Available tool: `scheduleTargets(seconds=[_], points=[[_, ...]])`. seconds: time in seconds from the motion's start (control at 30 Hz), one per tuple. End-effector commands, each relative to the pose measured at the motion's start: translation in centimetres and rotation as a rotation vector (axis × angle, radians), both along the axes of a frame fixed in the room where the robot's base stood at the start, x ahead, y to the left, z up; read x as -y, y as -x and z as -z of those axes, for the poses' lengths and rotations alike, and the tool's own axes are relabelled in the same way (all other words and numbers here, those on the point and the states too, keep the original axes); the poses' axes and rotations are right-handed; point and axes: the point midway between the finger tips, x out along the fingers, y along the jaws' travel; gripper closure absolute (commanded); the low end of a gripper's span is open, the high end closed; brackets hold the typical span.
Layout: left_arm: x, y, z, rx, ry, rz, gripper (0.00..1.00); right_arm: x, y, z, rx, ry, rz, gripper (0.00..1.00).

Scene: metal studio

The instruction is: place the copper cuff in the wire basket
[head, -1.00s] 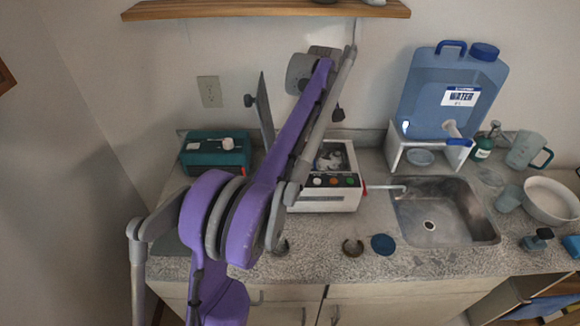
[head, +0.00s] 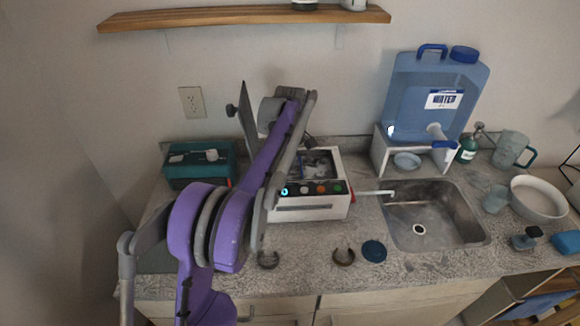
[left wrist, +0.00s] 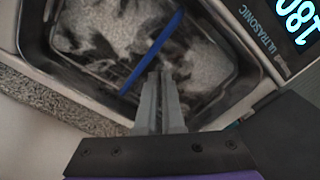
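In the left wrist view a blue bar (left wrist: 152,54), perhaps the basket's handle, crosses the tank; wire mesh is hard to make out among the reflections. My left gripper (left wrist: 160,76) is over the tank, its fingers together and empty, tips beside the bar. My arm hides it in the head view. My right gripper is not in view.
A raised dark lid (head: 248,122) stands at the cleaner's left. A teal box (head: 200,166) is further left. The sink (head: 435,215), a blue water container (head: 432,100) and a white bowl (head: 540,200) are to the right. The front counter is mostly clear.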

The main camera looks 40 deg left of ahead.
Motion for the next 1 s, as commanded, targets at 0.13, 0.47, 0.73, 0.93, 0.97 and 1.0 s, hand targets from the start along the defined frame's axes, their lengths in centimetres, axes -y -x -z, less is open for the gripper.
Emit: scheduleTargets(seconds=[0.13,0.47,0.73,0.93,0.97,1.0], points=[[0.0,0.0,0.0,0.000,0.000,0.000,1.00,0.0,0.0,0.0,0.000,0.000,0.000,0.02],[0.0,0.0,0.3,0.000,0.000,0.001,0.83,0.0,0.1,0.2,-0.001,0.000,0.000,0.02],[0.0,0.0,0.0,0.000,0.000,0.000,0.83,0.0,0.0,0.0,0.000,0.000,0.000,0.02],[0.0,-0.1,-2.5,0.001,0.000,0.000,0.83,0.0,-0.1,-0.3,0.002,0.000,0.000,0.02],[0.0,0.0,-3.2,0.001,0.000,0.000,0.83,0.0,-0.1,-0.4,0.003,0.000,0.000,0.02],[0.0,-0.1,-4.0,0.001,0.000,0.000,0.83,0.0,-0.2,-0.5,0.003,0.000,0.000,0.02]])
